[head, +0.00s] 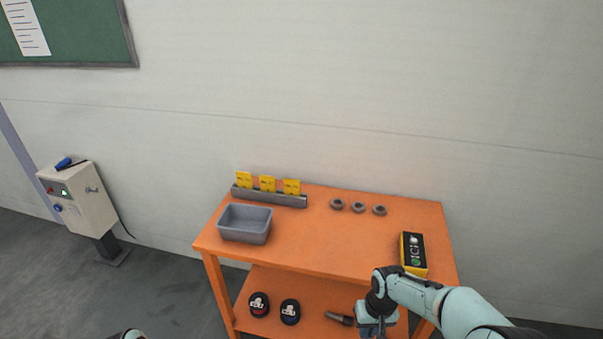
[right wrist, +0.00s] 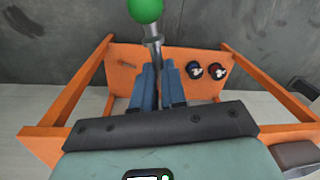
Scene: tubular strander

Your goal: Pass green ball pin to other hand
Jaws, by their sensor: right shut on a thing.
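The green ball pin (right wrist: 146,10) shows in the right wrist view, with a round green ball on a grey metal shaft. My right gripper (right wrist: 158,86) is shut on the shaft, and the ball sticks out beyond the fingertips. In the head view my right gripper (head: 377,328) is low at the bottom edge, in front of the right part of the orange table; the pin cannot be made out there. My left gripper is not in view; only a small piece of my left arm shows at the bottom edge.
The orange table (head: 310,248) carries a grey bin (head: 245,223), yellow cards in a rail (head: 270,197), three grey rings (head: 358,207) and a black-yellow box (head: 413,254). Its lower shelf holds two round black items (head: 290,311) and a dark tool (head: 340,318). A control box (head: 78,200) stands left.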

